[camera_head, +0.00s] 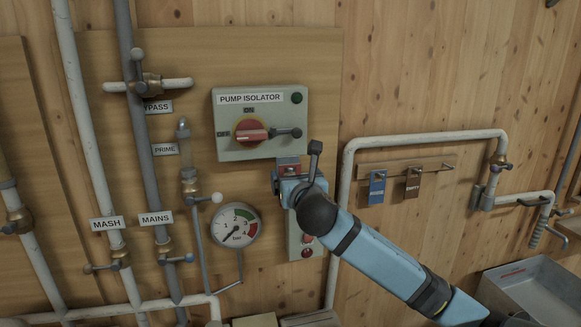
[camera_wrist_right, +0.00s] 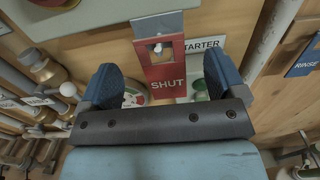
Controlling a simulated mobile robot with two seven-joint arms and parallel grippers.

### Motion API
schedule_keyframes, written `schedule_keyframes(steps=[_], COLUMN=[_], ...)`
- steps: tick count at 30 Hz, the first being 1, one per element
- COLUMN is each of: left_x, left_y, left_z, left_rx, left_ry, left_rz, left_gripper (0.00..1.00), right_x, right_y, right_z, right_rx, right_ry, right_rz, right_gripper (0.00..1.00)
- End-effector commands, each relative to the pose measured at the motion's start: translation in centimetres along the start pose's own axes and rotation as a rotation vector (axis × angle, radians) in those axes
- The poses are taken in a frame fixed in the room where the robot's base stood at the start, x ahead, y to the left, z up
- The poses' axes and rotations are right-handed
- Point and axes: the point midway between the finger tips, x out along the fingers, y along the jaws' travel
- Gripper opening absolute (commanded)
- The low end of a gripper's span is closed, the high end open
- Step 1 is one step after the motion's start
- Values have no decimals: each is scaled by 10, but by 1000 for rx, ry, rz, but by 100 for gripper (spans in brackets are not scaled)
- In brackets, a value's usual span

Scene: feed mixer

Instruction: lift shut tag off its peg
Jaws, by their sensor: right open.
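The red shut tag (camera_wrist_right: 166,72) hangs on its peg (camera_wrist_right: 157,48), which shows through the opening near the tag's top. In the head view the tag (camera_head: 290,169) is just below the pump isolator box (camera_head: 232,147), its lower part hidden by my gripper. My right gripper (camera_head: 289,186) is open in front of the tag. In the wrist view its two blue fingers stand to the left and right of the tag, with a gap on each side. I cannot tell how far the fingertips are from the board. My left gripper is not in view.
A starter box (camera_head: 295,244) is below, partly hidden by my arm. A gauge (camera_head: 234,226) and pipes are at left. A blue rinse tag (camera_head: 377,188) and a brown empty tag (camera_head: 412,183) hang on a rail at right. A grey tray (camera_head: 535,290) is lower right.

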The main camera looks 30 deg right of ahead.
Motion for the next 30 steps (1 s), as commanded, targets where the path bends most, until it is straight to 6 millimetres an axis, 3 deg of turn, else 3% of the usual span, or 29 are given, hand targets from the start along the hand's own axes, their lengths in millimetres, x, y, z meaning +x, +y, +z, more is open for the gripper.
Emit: schedule_keyframes(steps=[3, 9, 20, 21, 23, 27, 30], left_x=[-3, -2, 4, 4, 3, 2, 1], left_y=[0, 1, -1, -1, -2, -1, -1], left_z=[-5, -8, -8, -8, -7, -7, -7], left_rx=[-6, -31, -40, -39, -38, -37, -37], left_ry=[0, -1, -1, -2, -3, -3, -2], left_rz=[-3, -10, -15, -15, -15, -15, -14], left_gripper=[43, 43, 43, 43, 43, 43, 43], right_x=[21, 42, 48, 48, 48, 48, 48], right_y=[0, 0, 0, 0, 0, 0, 0], right_z=[2, 1, 0, 0, 0, 0, 0], right_rx=[2, 1, 0, 0, 0, 0, 0], right_ry=[2, 1, 0, 0, 0, 0, 0], right_rz=[-2, 0, 0, 0, 0, 0, 0], right_gripper=[89, 89, 89, 87, 73, 41, 37])
